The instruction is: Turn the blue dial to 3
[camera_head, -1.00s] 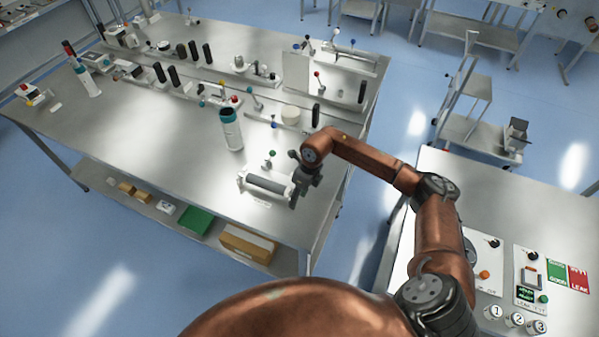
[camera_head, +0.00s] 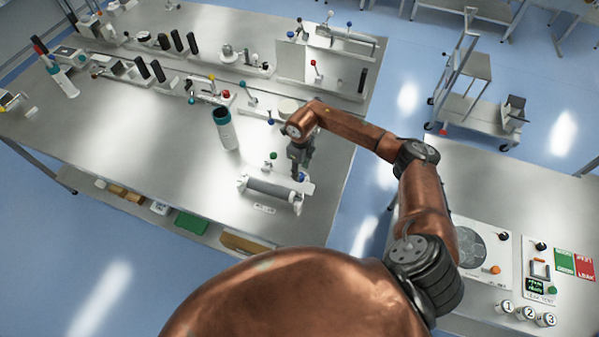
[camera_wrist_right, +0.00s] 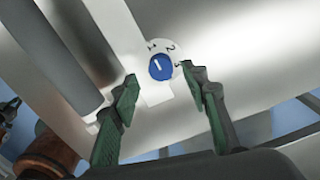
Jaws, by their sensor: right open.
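The blue dial (camera_wrist_right: 160,67) sits on a white plate with the marks 1, 2 and 3 around it, in the right wrist view. Its white pointer line points to the upper left, roughly toward the 1. In the head view a small blue spot of it (camera_head: 301,177) shows at the right end of the roller unit (camera_head: 270,190). My right gripper (camera_wrist_right: 160,76) is open, its green-padded fingers on either side of the dial in the picture and apart from it. In the head view the right gripper (camera_head: 299,164) points down over the dial. My left gripper is not in view.
A white bottle with a teal cap (camera_head: 226,130) stands left of my right forearm. A green-knobbed lever (camera_head: 273,157) is just left of the gripper. A side table with a control panel (camera_head: 540,270) is at the right. The bench's front left is clear.

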